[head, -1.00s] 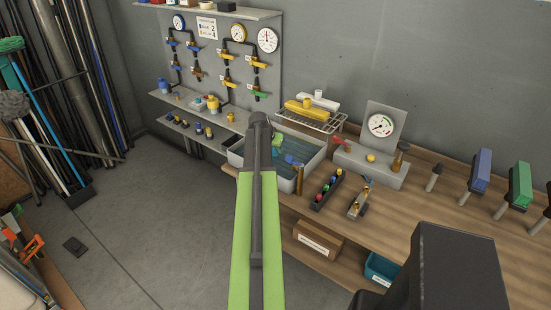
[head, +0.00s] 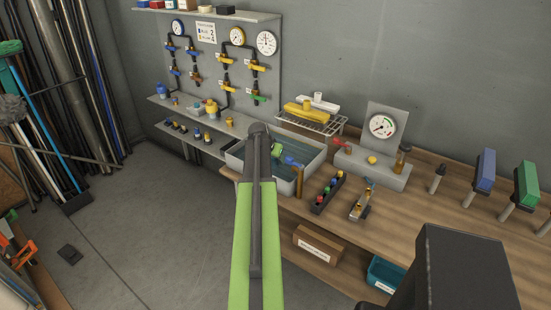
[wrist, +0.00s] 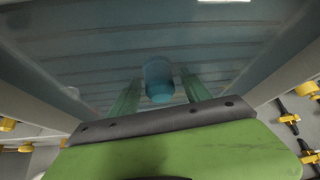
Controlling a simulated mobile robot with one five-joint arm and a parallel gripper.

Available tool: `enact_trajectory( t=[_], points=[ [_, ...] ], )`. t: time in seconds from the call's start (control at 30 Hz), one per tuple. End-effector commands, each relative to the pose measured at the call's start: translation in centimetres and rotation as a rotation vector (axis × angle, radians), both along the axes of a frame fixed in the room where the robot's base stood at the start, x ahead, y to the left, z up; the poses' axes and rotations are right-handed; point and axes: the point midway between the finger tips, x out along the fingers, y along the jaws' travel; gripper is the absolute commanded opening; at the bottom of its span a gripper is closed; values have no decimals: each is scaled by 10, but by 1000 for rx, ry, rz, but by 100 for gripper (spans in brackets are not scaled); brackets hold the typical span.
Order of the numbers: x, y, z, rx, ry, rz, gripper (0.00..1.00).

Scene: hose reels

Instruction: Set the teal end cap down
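The teal end cap (wrist: 158,80) shows in the wrist view as a short blue-teal cylinder over the ribbed floor of the grey tub (head: 284,187). My gripper (wrist: 160,88) is down in the tub, with one green finger on each side of the cap. A narrow gap shows between the cap and each finger, so the gripper looks open around it. Whether the cap rests on the tub floor is hard to tell. In the head view my arm hides much of the tub, and the cap is not clearly seen there.
The tub stands at the bench's left end. A wire rack with a yellow part (head: 305,111) is behind it. A gauge block (head: 371,164), a dark tray of coloured caps (head: 328,193) and a brass-fitted block (head: 361,201) are to its right.

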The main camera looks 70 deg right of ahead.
Motion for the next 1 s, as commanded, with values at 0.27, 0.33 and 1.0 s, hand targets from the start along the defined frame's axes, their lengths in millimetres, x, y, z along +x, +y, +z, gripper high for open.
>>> enact_trajectory(
  t=[0.27, 0.33, 1.0],
  points=[
    [0, 1, 7, 0, 1, 1, 56],
    [0, 6, 15, 0, 1, 1, 56],
    [4, 65, 105, 0, 1, 1, 56]
  ],
)
